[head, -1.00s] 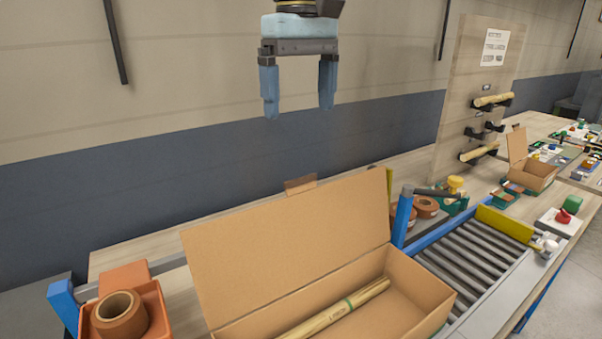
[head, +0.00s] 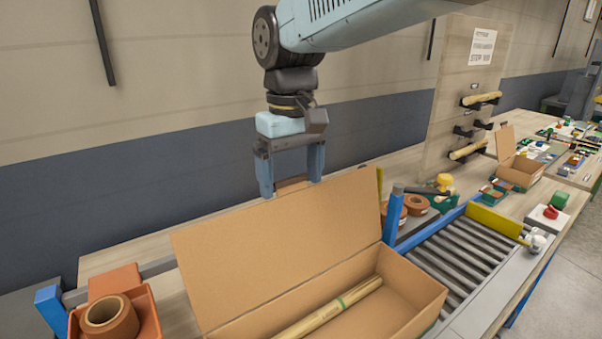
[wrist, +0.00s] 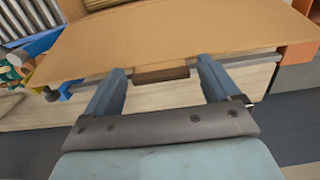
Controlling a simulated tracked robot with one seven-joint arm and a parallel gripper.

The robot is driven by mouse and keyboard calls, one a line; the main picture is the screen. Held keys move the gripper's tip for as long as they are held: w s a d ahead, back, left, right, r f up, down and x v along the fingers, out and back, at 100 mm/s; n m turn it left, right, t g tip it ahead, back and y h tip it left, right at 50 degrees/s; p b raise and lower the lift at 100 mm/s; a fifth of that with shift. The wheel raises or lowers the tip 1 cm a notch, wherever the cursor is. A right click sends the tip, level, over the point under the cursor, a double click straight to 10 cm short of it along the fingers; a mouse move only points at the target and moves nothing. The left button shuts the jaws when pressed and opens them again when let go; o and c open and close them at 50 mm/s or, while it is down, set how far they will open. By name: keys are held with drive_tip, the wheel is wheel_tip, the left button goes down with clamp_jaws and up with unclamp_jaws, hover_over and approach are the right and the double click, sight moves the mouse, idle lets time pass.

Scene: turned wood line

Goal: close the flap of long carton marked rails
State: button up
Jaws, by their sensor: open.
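The long carton (head: 408,282) stands open in the head view, its large brown flap (head: 275,240) raised along the back edge. In the wrist view the flap (wrist: 170,42) spreads ahead, and the brown tab (wrist: 161,75) sits between the two fingers (wrist: 163,75). I cannot tell whether the fingers touch it. No marking on the carton is readable.
An orange bin (head: 148,318) with a tape roll (head: 108,318) stands at the left. A roller conveyor (head: 455,258) with a blue post (head: 394,216) is right of the carton. Tape rolls (head: 416,204) and a smaller open carton (head: 518,172) lie farther right.

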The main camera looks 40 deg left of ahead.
drive_tip(key=shift+c, duration=0.3)
drive_tip(key=c, duration=1.5)
drive_tip(key=shift+o, duration=0.2)
drive_tip(key=shift+s, duration=0.1)
